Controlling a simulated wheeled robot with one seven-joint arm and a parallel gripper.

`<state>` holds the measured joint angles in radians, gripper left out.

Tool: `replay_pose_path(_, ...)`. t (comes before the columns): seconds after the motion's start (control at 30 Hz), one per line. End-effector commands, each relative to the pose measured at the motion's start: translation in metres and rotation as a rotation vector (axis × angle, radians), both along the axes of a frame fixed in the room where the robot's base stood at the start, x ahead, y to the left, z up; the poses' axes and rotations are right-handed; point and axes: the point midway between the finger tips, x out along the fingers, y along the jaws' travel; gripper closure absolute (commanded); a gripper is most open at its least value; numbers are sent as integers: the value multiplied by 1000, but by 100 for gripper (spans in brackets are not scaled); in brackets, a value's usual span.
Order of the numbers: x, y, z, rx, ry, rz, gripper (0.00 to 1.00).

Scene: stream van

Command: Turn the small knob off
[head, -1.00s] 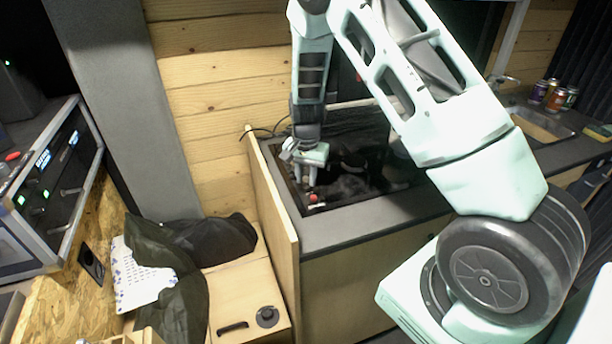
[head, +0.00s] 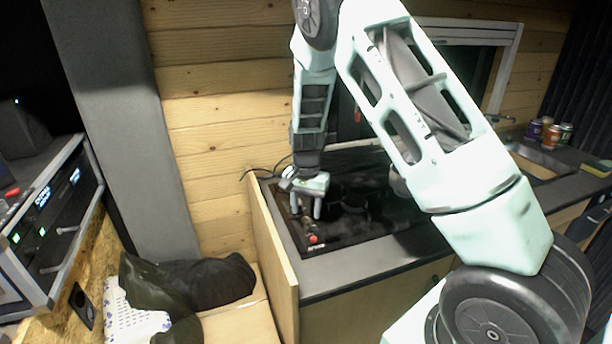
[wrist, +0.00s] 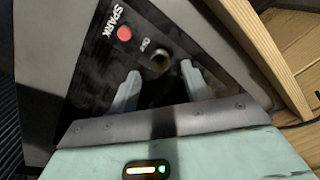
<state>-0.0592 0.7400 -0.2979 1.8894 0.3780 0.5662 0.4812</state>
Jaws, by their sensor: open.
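The small knob (wrist: 159,62) is a round, dark metallic piece on the glossy black stove top (wrist: 95,80), beside a small printed label. In the wrist view it lies just ahead of the fingertips, between their lines. My gripper (wrist: 160,75) is open, with one pale finger on each side and nothing held. In the head view my gripper (head: 306,214) points down over the left front part of the stove, behind the red button (head: 313,239). The knob is too small to make out there. I cannot tell whether the fingers touch it.
The red button also shows in the wrist view (wrist: 124,33), beside the word SPARK. A wooden side panel (head: 272,245) rises along the stove's left edge. A dark pan-like shape stands on the stove. Cans (head: 550,136) stand by the sink at the far right.

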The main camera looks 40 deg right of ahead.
Motion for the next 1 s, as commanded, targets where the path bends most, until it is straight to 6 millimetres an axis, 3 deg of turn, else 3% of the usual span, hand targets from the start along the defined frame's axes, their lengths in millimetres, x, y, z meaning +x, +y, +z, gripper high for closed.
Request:
replay_pose_path(0.3,1,0,76,0,-7,1,53)
replay_pose_path(0.5,1,0,115,-1,-4,1,53)
replay_pose_path(0.7,0,0,136,-1,-2,0,53)
replay_pose_path(1.0,0,0,141,-1,-1,0,53)
